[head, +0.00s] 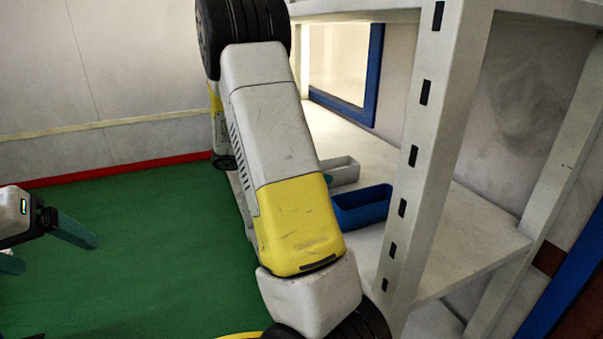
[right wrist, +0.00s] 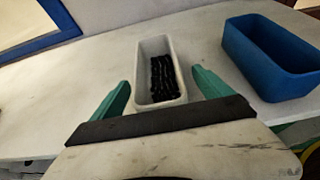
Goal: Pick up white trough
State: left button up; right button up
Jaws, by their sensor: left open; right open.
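The white trough (head: 343,170) stands on the shelf, partly hidden by my right arm in the head view. In the right wrist view the white trough (right wrist: 144,72) is upright, with dark ridged pieces inside. My right gripper (right wrist: 161,80) is open, its green fingers on either side of the trough's near end. Gaps show between each finger and the trough walls. In the head view only a small teal bit of it shows by the trough. My left gripper (head: 45,250) is open and empty at the left edge, over the green floor, far from the trough.
A blue trough (head: 363,207) stands on the shelf (head: 470,235) just right of the white one; it also shows in the right wrist view (right wrist: 265,60). A slotted shelf post (head: 425,130) rises in front. The shelf right of the blue trough is bare.

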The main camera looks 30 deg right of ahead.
aim_at(345, 170)
jog(key=x, duration=0.4)
jog(key=shift+w, duration=0.1)
jog(key=shift+r, duration=0.1)
jog(key=shift+c, duration=0.4)
jog(key=c, duration=1.4)
jog(key=shift+c, duration=0.2)
jog(key=shift+r, duration=0.1)
